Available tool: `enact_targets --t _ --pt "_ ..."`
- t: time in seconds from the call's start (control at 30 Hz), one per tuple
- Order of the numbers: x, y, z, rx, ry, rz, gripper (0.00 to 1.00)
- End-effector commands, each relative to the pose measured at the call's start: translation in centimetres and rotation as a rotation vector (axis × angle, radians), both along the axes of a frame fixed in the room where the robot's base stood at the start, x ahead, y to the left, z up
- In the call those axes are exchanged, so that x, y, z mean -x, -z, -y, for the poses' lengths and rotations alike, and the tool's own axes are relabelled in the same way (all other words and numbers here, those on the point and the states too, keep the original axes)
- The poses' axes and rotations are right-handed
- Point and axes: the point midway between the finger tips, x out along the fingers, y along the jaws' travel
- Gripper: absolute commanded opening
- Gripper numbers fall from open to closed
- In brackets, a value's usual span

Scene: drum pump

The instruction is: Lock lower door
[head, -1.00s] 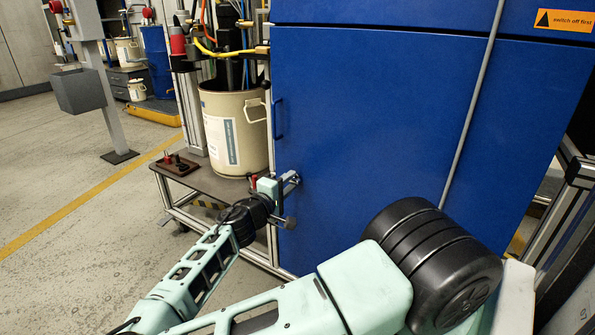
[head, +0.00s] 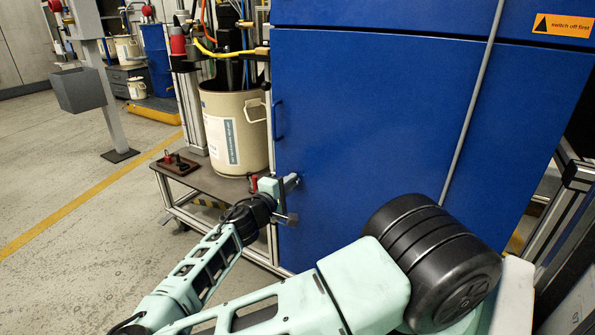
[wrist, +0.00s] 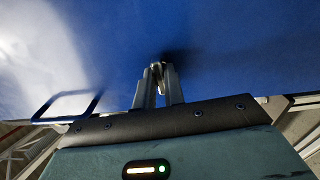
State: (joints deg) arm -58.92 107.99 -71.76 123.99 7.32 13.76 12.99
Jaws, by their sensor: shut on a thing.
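The lower door (head: 385,140) is a large blue panel and looks closed, its top edge meeting the upper panel along a thin seam. Its bar handle (head: 279,119) is at the left edge; it also shows at the left in the wrist view (wrist: 66,106). My gripper (head: 295,179) reaches the door's left side, below the handle. In the wrist view its two fingers (wrist: 159,72) come together on a small lock piece at the door face. The fingers mostly hide this piece, so its shape and angle cannot be told.
A beige drum (head: 235,128) stands on a metal bench left of the door. A brown board with small parts (head: 174,165) lies at the bench's front left. A grey rod (head: 474,105) runs down across the door. Open floor (head: 75,190) lies to the left.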

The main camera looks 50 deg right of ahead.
Motion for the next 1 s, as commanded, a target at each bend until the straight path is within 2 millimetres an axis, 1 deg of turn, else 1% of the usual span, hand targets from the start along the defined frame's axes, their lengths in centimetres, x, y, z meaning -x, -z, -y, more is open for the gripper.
enact_targets --t 0.03,0.53,1.0 --pt "0.01 -0.21 0.01 0.003 0.000 -0.023 0.00" --pt "0.04 -0.13 0.02 0.031 0.001 -0.231 0.00" --pt "0.02 0.01 0.01 0.036 0.000 -0.266 0.00"
